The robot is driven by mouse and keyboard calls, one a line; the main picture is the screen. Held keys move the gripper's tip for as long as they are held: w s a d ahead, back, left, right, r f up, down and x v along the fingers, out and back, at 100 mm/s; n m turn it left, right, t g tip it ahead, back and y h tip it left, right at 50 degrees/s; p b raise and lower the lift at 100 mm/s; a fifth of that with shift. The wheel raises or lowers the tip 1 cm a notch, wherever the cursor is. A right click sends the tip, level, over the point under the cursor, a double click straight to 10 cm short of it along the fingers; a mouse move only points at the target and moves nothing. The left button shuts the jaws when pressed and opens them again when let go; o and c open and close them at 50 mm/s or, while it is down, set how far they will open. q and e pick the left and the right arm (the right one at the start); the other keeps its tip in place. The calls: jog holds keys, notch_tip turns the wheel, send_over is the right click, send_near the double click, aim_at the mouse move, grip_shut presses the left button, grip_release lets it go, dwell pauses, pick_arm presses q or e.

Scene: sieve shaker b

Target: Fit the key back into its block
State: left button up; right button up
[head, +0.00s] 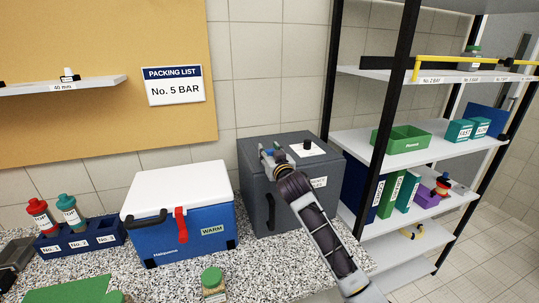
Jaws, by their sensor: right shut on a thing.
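My right gripper (268,153) reaches in from the lower right over the grey box (257,190). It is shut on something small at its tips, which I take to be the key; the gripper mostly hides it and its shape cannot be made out. A white plate with a black knob (307,145) lies on top of the grey box, just right of the gripper. I cannot tell whether this is the key's block. My left gripper is not in view.
A blue cooler with a white lid (180,195) stands left of the grey box. A dark blue numbered rack (80,238) holds red-capped and teal-capped bottles. A green-capped jar (213,283) stands at the counter's front. A shelf rack (400,145) with bins and binders stands at right.

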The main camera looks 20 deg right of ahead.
aim_at(270, 150)
jog(key=shift+r+b, duration=0.5)
jog(key=shift+r, duration=4.35)
jog(key=shift+s+f, duration=0.1)
